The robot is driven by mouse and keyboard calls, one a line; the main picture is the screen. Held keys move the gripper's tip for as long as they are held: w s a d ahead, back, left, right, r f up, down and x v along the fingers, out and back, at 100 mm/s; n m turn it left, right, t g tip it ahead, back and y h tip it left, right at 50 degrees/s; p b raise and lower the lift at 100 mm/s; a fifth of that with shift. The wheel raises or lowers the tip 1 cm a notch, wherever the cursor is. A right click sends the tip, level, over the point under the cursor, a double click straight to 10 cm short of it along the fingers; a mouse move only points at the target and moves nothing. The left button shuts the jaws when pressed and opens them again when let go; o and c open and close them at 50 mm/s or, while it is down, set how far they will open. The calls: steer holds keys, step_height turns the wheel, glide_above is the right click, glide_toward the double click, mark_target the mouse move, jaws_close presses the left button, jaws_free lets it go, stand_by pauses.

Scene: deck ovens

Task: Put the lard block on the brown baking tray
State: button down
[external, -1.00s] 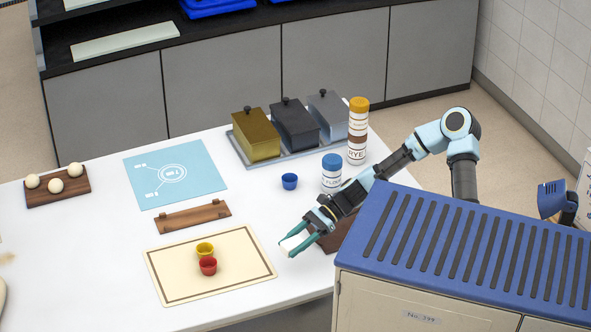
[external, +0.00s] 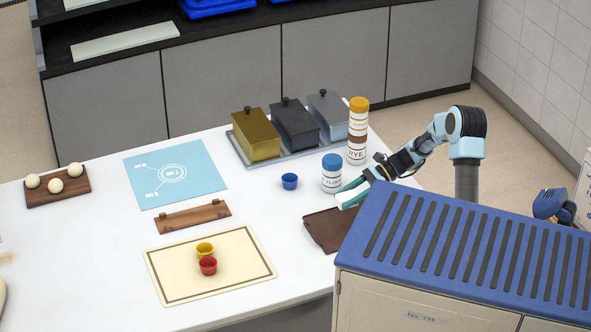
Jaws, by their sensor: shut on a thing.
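The brown baking tray (external: 324,235) lies flat on the white table near its right end, partly hidden by the blue-topped cabinet in front. My gripper (external: 346,198) is over the back edge of the tray, beside the blue-lidded jar. It is shut on a pale block, the lard block (external: 347,205), which shows only as a small strip between the teal fingers. I cannot tell whether the block touches the tray.
The blue-lidded jar (external: 331,173), a blue cup (external: 289,181) and a tall rye canister (external: 357,132) stand close by. A cream mat (external: 160,266) holds a yellow cup (external: 205,250) and a red cup (external: 208,267).

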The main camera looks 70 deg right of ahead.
mark_target(351, 218)
steer(key=shift+s+d+r, duration=0.3)
steer(key=shift+s+d, duration=0.05)
steer(key=shift+d, duration=0.25)
steer(key=shift+s+d, duration=0.15)
steer(key=shift+d, duration=0.1)
step_height(351, 218, down, 10)
steer(key=shift+r+p, duration=0.25)
steer(key=shift+p, duration=0.6)
steer(key=shift+f, duration=0.15)
steer(key=shift+c, duration=1.4)
jaws_free()
